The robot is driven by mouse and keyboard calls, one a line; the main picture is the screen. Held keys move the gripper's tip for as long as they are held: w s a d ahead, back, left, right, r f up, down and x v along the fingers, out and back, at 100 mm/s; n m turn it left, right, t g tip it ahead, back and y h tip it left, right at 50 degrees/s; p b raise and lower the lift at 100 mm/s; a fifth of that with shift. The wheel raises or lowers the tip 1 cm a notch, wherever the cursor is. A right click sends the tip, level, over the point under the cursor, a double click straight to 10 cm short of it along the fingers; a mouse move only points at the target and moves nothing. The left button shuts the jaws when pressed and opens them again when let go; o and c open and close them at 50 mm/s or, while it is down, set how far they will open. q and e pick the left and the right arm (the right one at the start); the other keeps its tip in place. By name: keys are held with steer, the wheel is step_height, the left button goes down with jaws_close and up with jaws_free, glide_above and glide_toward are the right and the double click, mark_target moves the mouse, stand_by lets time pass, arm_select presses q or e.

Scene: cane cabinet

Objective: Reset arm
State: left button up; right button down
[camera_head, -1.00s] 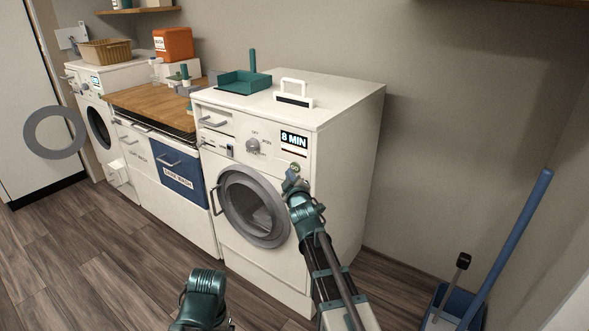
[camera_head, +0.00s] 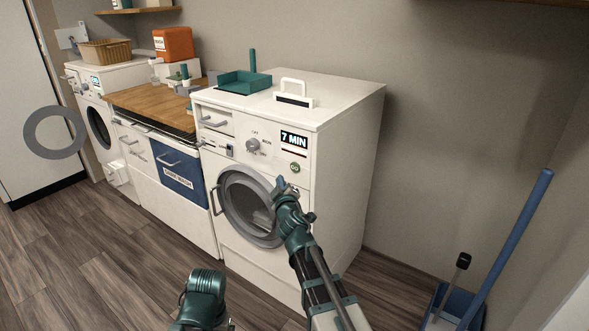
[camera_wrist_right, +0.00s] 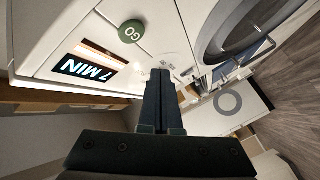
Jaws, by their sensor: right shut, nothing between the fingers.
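My right gripper (camera_head: 281,184) is shut and empty, in front of the near white washing machine (camera_head: 340,150), close to the upper right rim of its round grey door (camera_head: 232,222). The door is closed. The gripper also shows in the right wrist view (camera_wrist_right: 161,100), with its fingers together. The display (camera_head: 294,138) reads 7 MIN, and it shows rotated in the right wrist view (camera_wrist_right: 90,68). The green GO button (camera_head: 295,168) is uncovered, above and right of the gripper. My left arm shows at the bottom of the head view, but its fingers are not seen.
A second washer (camera_head: 95,75) with its round door swung open stands at the far left. Drawers under a wooden counter (camera_head: 150,100) are between the machines. A teal tray (camera_head: 245,82) and a white-handled brush (camera_head: 294,92) are on top. A blue bin with handles (camera_head: 440,305) stands at right.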

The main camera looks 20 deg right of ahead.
stand_by(0.3)
steer(key=s+a+m+g+p, duration=0.1)
steer(key=s+a+g+p, duration=0.3)
steer(key=s+p, duration=0.3)
steer(key=s+a+m+g+p, duration=0.2)
steer(key=s+a+g+p, duration=0.3)
steer(key=s, duration=1)
steer(key=s+a+m+g+p, duration=0.1)
steer(key=s+a+g+p, duration=0.3)
steer(key=s+g+p, duration=0.4)
steer(key=s+p, duration=0.1)
steer(key=s, duration=0.3)
steer(key=shift+a+r+m+y, duration=0.3)
steer(key=shift+a+r+m, duration=0.1)
